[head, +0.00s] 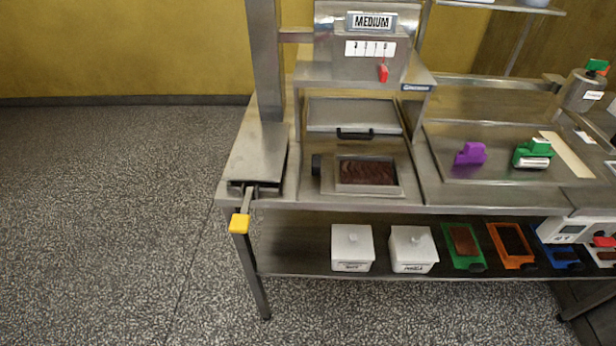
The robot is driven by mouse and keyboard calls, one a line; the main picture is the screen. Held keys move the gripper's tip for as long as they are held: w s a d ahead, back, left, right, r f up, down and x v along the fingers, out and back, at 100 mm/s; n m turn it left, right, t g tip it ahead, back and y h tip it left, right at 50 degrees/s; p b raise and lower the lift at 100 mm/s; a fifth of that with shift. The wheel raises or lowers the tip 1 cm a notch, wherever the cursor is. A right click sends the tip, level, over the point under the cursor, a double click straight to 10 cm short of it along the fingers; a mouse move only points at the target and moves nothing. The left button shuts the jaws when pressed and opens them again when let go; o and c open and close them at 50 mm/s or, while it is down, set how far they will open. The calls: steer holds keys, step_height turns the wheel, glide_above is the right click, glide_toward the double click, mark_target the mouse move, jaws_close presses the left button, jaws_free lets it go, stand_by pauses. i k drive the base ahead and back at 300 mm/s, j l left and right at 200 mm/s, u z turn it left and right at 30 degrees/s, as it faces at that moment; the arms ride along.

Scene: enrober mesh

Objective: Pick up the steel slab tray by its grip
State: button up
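The steel slab tray (397,189) sits on the left part of the steel bench, under the machine housing marked MEDIUM. It is a shallow rectangular steel frame with a dark brown slab (366,172) in it. A small black block at its left side (316,165) looks like its grip. Nothing covers the tray in the head view. My gripper is not in view.
A steel flap with a black handle (355,134) is behind the tray. A yellow-ended lever (240,222) juts out at the bench's left front. Purple (470,154) and green (533,153) tools lie to the right. White lidded boxes (352,248) and coloured trays (462,245) fill the lower shelf. Floor at left is clear.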

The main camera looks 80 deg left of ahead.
mark_target(352, 175)
steer(key=u, duration=2.65)
